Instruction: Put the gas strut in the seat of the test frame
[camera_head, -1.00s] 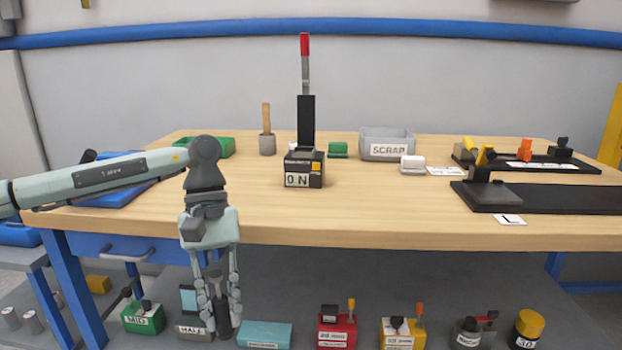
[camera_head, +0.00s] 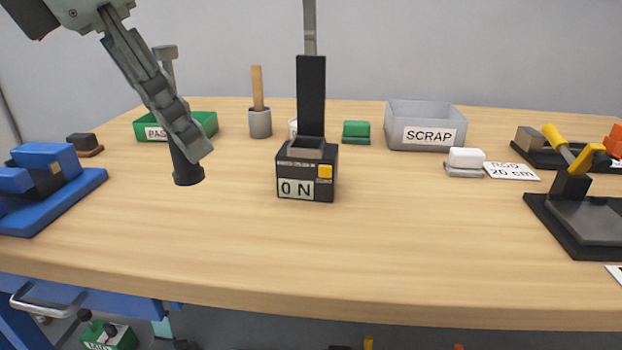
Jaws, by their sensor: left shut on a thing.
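The gas strut (camera_head: 185,166), a dark cylinder with a thin grey rod and a flat grey head at the top, is nearly upright at the left. My left gripper (camera_head: 190,138) comes in from the upper left and is shut on it. The fingers hide the strut's middle. I cannot tell whether its lower end touches the table. The test frame (camera_head: 311,95), a black box with a "0 N" display, a yellow button and a tall black column, stands right of the gripper. Its grey-rimmed seat (camera_head: 307,147) on top looks empty. My right gripper is not in view.
A green tray (camera_head: 206,121) labelled PASS stands behind the strut. A blue fixture (camera_head: 82,192) is at left, black clamp bases at right. The front tabletop is clear.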

